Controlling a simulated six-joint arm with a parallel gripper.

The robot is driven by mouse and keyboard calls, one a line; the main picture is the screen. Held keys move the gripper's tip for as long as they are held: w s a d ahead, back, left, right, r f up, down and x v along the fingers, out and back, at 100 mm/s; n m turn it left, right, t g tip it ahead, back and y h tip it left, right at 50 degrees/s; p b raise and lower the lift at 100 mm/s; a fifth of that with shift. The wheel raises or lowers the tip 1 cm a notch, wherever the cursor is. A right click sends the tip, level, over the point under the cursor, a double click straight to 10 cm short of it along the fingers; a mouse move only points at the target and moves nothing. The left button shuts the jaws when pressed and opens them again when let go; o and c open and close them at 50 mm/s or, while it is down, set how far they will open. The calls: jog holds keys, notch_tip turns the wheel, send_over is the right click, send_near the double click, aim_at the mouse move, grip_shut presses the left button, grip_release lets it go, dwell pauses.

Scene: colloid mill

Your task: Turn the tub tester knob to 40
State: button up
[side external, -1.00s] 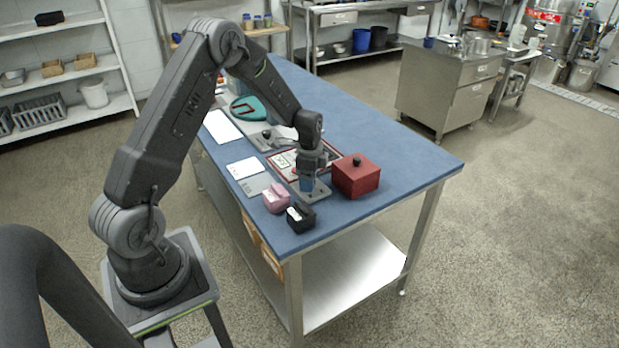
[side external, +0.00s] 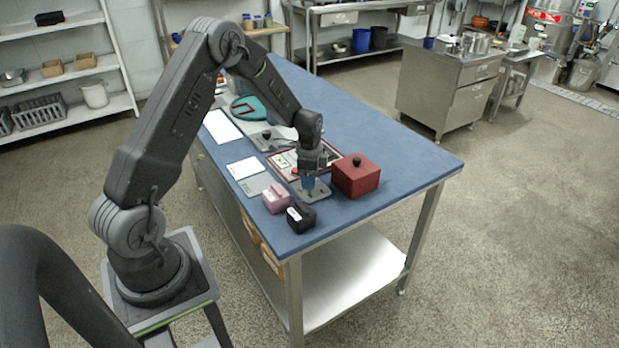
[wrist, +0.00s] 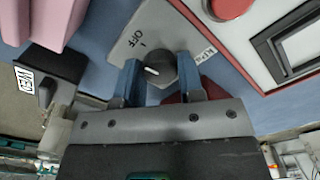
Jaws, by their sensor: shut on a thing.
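A dark round knob (wrist: 156,68) with a white pointer line stands on a grey plate (wrist: 128,42) in the wrist view. The plate is marked "OFF", and a small label at its right edge is too small to read surely. The pointer slants and does not point straight at "OFF". My gripper (wrist: 160,72) has its two blue fingers on either side of the knob, shut on it. In the side view my gripper (side external: 308,183) points down at the grey plate (side external: 317,193), and its fingers hide the knob.
A red box (side external: 356,178) with a black top knob stands close right of my gripper. A pink block (side external: 276,199) and a black block (side external: 301,217) sit at front left. A red-framed panel (side external: 284,161) lies behind. The blue table's right side is clear.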

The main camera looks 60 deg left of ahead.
jog(key=n, duration=1.7)
jog(key=shift+n, duration=3)
jog(key=o, duration=0.9)
jog(key=shift+r, duration=0.1)
